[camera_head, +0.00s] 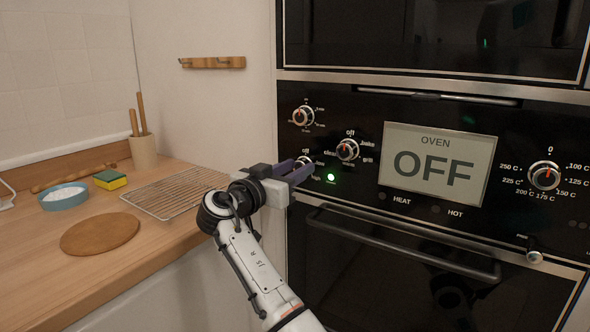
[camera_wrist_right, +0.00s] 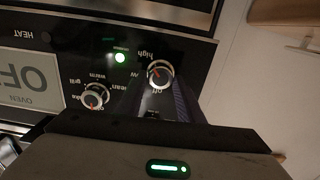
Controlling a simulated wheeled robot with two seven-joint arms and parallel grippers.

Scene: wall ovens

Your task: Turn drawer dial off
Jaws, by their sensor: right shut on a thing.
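The drawer dial (camera_head: 305,160) is a small silver knob low on the left of the black oven panel, mostly hidden by my right gripper in the head view. In the right wrist view the dial (camera_wrist_right: 160,75) shows upside down, with "off" and "high" printed around it. My right gripper (camera_head: 298,169) has purple fingers, one on each side of the dial, and is shut on it. The dial's exact pointer direction is hard to tell. A green light (camera_head: 331,177) is lit beside the dial. My left gripper is not in view.
Other dials, a mode dial (camera_head: 347,149) and a temperature dial (camera_head: 545,176), sit on the panel. The display (camera_head: 437,165) reads "OVEN OFF". The oven handle (camera_head: 400,245) juts out below. A wire rack (camera_head: 175,192) lies on the left counter.

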